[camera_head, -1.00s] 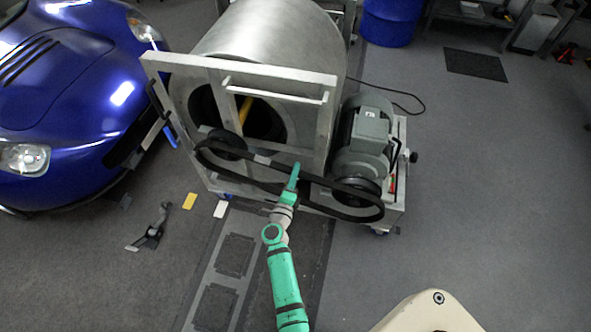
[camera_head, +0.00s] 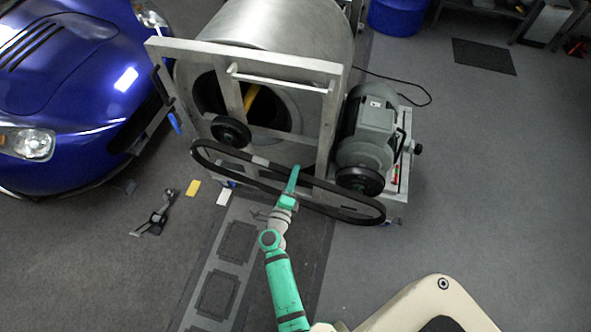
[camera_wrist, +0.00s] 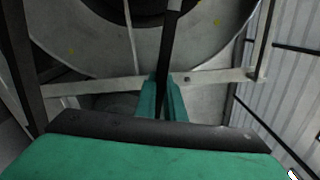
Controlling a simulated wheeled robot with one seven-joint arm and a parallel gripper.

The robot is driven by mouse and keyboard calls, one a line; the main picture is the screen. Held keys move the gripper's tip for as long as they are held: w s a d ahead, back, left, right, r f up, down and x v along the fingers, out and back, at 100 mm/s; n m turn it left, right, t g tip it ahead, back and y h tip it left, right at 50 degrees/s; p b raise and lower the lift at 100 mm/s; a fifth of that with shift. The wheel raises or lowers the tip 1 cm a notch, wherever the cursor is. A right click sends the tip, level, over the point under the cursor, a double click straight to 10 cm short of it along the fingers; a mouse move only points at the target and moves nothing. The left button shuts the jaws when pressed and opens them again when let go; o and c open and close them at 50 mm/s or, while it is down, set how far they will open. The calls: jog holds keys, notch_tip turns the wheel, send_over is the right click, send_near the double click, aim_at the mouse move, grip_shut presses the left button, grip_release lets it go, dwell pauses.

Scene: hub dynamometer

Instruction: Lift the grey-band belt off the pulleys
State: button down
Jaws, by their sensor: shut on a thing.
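The black belt (camera_head: 236,154) is a long loop with a light grey band (camera_head: 260,161) on its upper run. It hangs tilted in front of the machine, lower at its right end. The left pulley (camera_head: 231,132) and the motor's pulley (camera_head: 360,181) both show clear above the belt's upper run, so the belt looks off both. My green gripper (camera_head: 292,180) is shut on the belt's upper run, right of the grey band. In the wrist view the dark belt (camera_wrist: 169,45) runs between my green fingers (camera_wrist: 163,98). The fingers hide the pinched stretch.
The metal frame (camera_head: 320,130) and drum (camera_head: 275,40) stand close behind the belt, with the grey motor (camera_head: 372,130) at right. A blue car (camera_head: 60,90) is at left. A small dark stand (camera_head: 155,215) lies on the floor.

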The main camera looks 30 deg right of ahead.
jog(key=shift+v, duration=1.75)
